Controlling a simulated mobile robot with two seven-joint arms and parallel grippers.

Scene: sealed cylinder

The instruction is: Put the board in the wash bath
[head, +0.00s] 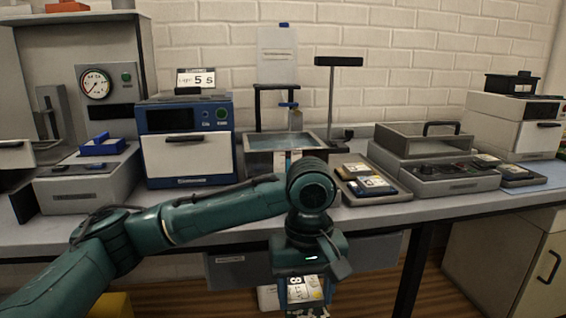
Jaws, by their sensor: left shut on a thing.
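The wash bath (284,141) is a grey-rimmed basin of clear liquid at the back middle of the bench, with a dark frame and a blue-handled tap behind it. My left gripper (305,276) points down in front of the bench edge, its fingers partly hidden by my wrist. It is shut on a board (303,291) with blue edges and white and yellow patches, hanging below the bench top and apart from the bath. My forearm and wrist cover the front of the bath. My right gripper is not in view.
A tray (345,190) with similar boards stands right of the bath. A blue oven-like unit (185,140) stands left of it. A grey lidded box (424,140) and a fixture (450,177) stand further right.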

